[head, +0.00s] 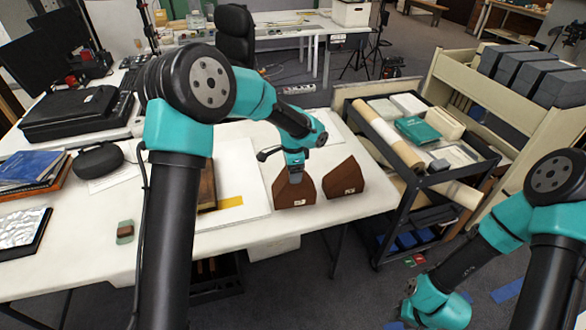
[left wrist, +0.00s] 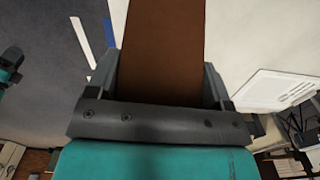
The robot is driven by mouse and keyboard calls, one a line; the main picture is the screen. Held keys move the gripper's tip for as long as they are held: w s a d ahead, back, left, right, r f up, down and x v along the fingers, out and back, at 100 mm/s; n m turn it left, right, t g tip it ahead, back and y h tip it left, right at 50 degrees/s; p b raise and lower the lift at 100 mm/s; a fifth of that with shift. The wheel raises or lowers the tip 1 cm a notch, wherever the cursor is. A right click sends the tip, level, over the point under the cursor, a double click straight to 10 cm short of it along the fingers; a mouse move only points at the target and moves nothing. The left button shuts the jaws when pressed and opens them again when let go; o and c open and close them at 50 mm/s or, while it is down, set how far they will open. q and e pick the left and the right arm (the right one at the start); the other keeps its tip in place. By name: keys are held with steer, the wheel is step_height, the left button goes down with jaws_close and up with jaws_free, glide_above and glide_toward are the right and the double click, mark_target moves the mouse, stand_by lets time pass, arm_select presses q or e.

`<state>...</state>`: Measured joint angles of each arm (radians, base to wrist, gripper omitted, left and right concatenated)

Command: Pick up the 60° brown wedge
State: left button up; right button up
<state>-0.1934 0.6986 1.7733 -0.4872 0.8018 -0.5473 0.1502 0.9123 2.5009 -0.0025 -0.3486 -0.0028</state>
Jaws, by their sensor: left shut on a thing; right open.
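Two brown wedges with small white labels are near the front edge of the white table in the head view. The labels are too small to read, so I cannot tell which is the 60° one. My left gripper (head: 294,172) is shut on the left brown wedge (head: 295,194), coming from above. In the left wrist view its brown face (left wrist: 160,50) fills the space between the jaws of my left gripper (left wrist: 162,85). The right brown wedge (head: 343,179) stands free just beside it. My right gripper (head: 407,298) is low at the lower right, away from the table, open.
The white table (head: 250,238) holds a brown book (head: 207,187) left of the wedges. A dark cart (head: 408,208) with rolls and boxes stands right of the table. Blue books (head: 32,168) and a black case (head: 73,113) lie at the left.

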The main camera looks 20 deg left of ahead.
arm_select(q)
steer(key=s+d+r, duration=0.1)
steer(key=s+d, duration=0.2)
steer(key=s, duration=1)
steer(key=shift+s+d+r, duration=0.15)
steer(key=shift+s+d, duration=0.05)
steer(key=shift+d, duration=0.2)
